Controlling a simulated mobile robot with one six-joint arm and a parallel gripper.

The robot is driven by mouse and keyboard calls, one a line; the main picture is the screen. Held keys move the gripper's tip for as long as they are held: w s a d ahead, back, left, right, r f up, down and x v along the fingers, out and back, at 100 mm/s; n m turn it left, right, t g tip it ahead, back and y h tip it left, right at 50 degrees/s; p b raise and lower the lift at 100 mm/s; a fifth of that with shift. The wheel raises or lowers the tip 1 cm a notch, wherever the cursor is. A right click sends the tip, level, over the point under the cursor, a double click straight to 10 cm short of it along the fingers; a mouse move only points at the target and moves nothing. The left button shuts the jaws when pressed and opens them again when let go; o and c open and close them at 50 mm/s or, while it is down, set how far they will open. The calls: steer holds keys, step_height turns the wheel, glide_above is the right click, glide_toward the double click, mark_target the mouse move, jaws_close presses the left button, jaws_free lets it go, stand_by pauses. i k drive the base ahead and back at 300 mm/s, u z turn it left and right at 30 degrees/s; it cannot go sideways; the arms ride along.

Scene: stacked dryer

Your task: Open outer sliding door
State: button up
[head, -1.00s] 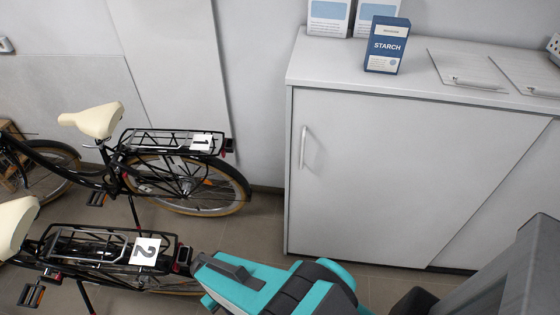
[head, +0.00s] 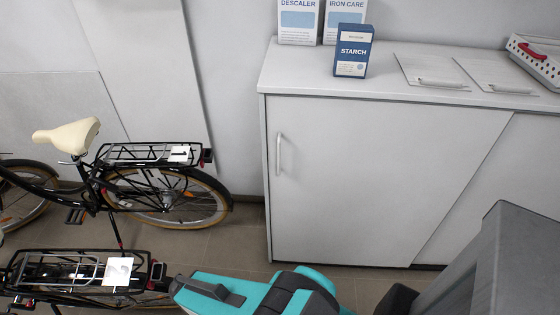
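The white cabinet (head: 510,103) stands at the right against the wall. Its outer sliding door (head: 375,180) covers the left and middle of the front and appears closed at the left side. A slim vertical white handle (head: 279,154) sits near the door's left edge. Another front panel (head: 515,185) shows to the right, behind the outer door's edge. My teal and grey arm reaches in at the bottom, well below and apart from the handle. No gripper fingers can be made out.
Two bicycles with rear racks stand at the left, one by the wall (head: 150,190) and one nearer (head: 90,272). A starch box (head: 352,50), two other boxes, two flat panels and a basket (head: 535,60) rest on the cabinet top. Tiled floor before the cabinet is partly clear.

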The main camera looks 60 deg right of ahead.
mark_target(352, 182)
steer(key=z, duration=0.15)
steer(key=k, duration=0.45)
steer(key=u, duration=0.95)
steer(key=k, duration=0.5)
steer(key=z, duration=0.05)
steer(key=i, duration=0.5)
steer(key=u, duration=0.05)
